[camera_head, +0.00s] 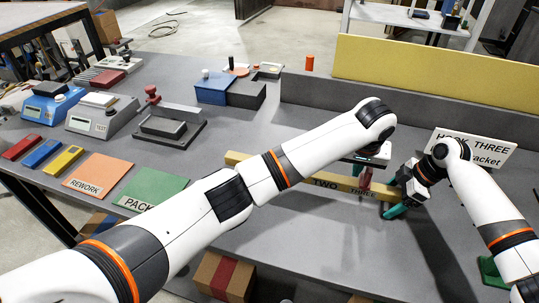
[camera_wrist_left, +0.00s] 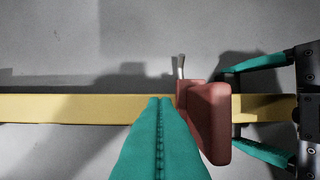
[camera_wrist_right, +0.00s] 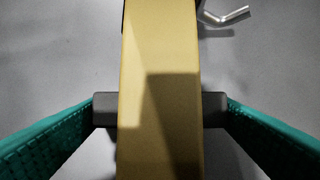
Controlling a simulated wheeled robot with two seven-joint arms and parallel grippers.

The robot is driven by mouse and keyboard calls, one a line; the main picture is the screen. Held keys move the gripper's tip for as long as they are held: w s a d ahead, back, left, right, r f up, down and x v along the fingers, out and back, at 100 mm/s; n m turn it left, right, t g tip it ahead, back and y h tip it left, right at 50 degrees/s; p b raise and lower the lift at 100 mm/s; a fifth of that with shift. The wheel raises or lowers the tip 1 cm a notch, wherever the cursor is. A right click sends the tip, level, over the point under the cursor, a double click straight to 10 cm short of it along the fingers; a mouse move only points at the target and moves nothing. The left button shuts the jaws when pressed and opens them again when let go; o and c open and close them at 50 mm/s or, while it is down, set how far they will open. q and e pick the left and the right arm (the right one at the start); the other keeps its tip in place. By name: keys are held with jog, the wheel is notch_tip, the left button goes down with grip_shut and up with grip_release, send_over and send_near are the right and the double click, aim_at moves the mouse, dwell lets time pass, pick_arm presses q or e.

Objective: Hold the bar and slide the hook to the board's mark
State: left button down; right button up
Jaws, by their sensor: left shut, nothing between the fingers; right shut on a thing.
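The yellow bar (camera_head: 290,178) lies across the table, with the words TWO and THREE on its front. The white board (camera_head: 472,148) behind it reads HOOK THREE. A red-brown slider with a metal hook (camera_wrist_left: 205,120) sits on the bar, near THREE in the head view (camera_head: 365,178). My left gripper (camera_wrist_left: 162,100) is shut and empty, over the bar just left of the slider; I cannot tell whether they touch. My right gripper (camera_wrist_right: 160,110) is shut on the bar near its right end, a finger on each side. The metal hook tip (camera_wrist_right: 228,16) shows beside the bar there.
A long grey ledge (camera_head: 310,95) and a yellow panel (camera_head: 430,75) stand behind the bar. Scales, a black press (camera_head: 170,128), an orange REWORK mat (camera_head: 98,173) and a green mat (camera_head: 150,190) lie left. A cardboard box (camera_head: 215,275) is below the front edge.

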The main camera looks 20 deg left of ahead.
jog(key=shift+f, duration=0.1)
pick_arm(q)
notch_tip(320, 180, up, 7)
dwell(0.5)
jog(key=shift+f, duration=0.1)
dwell(0.6)
pick_arm(e)
jog(key=o, duration=1.3)
jog(key=v, duration=1.2)
jog(key=shift+w, duration=0.1)
